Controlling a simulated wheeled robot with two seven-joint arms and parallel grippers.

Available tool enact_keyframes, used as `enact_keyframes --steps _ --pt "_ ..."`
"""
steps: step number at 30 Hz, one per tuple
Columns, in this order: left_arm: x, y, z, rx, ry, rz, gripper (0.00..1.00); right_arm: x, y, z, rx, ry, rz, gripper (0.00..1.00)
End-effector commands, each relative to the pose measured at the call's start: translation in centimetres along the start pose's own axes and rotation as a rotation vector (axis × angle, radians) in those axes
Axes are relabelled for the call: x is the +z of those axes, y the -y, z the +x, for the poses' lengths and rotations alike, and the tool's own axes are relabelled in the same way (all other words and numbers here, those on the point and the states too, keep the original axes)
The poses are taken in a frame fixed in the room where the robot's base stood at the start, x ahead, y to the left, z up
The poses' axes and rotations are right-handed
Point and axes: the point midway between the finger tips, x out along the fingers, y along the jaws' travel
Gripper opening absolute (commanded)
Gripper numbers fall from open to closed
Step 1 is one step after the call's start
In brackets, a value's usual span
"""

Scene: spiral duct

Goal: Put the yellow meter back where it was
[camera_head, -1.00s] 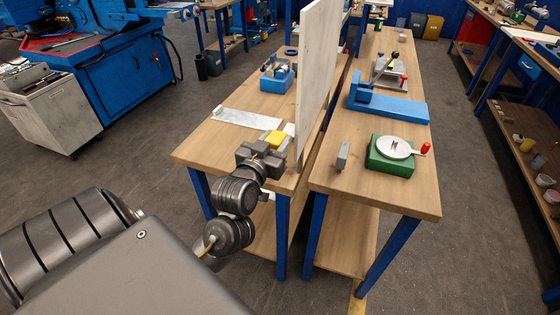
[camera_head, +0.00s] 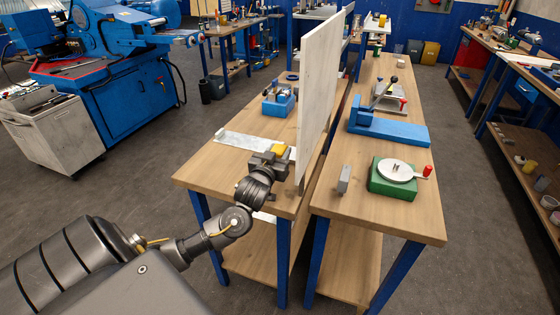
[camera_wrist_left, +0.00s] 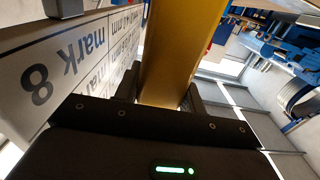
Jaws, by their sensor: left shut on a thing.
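The yellow meter (camera_head: 279,149) is at the right end of a pale metal strip on the left bench, close to the upright white panel. My left gripper (camera_head: 275,156) is shut on it from the near side and hides part of it. In the left wrist view the yellow meter (camera_wrist_left: 180,50) stands between the fingers. I cannot tell whether it touches the bench. My right gripper is not in view.
The white panel (camera_head: 318,85) stands upright between the two benches, just right of the gripper. The metal strip (camera_head: 235,140) lies left of it. A blue holder (camera_head: 279,103) stands farther back. A white surface printed "mark 8" (camera_wrist_left: 65,65) is beside the meter in the wrist view.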

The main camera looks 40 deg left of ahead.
Motion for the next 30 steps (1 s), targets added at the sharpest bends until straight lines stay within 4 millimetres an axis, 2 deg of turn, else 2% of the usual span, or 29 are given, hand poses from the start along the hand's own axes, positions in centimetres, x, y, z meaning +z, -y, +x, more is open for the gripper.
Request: enact_keyframes --steps 3,11,18,29,30 --pt "0.7 0.1 0.8 -0.001 -0.003 0.000 0.06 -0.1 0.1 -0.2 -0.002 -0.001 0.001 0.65" --pt "1.6 0.1 1.5 0.000 -0.002 0.001 0.06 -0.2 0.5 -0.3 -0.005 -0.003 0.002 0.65" --pt "4.5 0.1 1.5 0.000 0.000 0.001 0.06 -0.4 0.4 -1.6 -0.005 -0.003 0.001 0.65" --pt "5.0 0.1 1.5 0.001 -0.002 0.000 0.06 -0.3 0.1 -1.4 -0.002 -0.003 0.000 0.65" --pt "5.0 0.1 1.5 0.001 -0.001 0.000 0.42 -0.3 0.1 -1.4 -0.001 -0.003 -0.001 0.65"
